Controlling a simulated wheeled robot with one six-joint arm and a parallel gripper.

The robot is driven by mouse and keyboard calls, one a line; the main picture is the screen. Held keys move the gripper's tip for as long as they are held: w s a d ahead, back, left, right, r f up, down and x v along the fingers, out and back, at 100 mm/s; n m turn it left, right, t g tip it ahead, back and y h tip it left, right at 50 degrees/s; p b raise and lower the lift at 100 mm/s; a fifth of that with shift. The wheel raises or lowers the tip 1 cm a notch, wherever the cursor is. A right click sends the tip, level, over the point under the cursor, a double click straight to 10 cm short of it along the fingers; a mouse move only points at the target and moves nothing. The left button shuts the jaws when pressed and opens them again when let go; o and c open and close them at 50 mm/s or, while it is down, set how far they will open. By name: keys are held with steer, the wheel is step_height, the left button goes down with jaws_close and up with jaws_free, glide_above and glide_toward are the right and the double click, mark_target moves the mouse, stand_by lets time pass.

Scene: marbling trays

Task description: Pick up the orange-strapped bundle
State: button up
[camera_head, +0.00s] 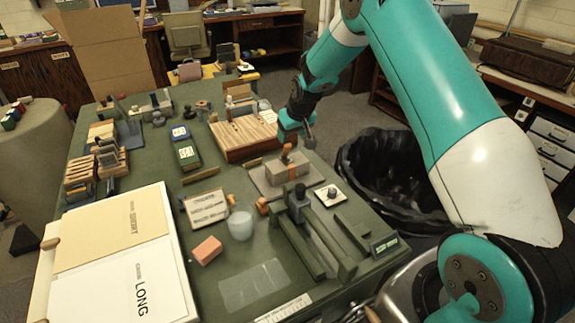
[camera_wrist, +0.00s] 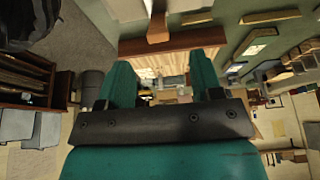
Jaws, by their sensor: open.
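I cannot clearly make out a bundle with an orange strap. A pale grey block (camera_head: 282,171) with an orange-brown upright piece (camera_head: 286,153) on it sits on a flat grey board right of the table's middle. A slatted wooden box (camera_head: 240,133) lies behind it, with small orange and white items at its far side. My gripper (camera_head: 294,134) hangs above the table's right edge, beside the box and behind the grey block. In the wrist view my gripper (camera_wrist: 163,78) has its teal fingers apart, with nothing held between them. The wooden box shows beyond them.
The green table (camera_head: 185,285) holds wooden racks (camera_head: 82,172) at left, a large white-and-tan board (camera_head: 115,255), a salmon block (camera_head: 207,250), a clear cup (camera_head: 241,224) and a green metal press (camera_head: 299,208). A black-lined bin (camera_head: 385,170) stands on the floor at right.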

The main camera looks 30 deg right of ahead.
mark_target(286, 151)
steer(key=p+x, duration=0.1)
steer(key=x, duration=0.4)
steer(key=shift+p+x, duration=1.3)
steer(key=shift+x, duration=1.35)
steer(key=shift+d, duration=0.1)
jaws_close()
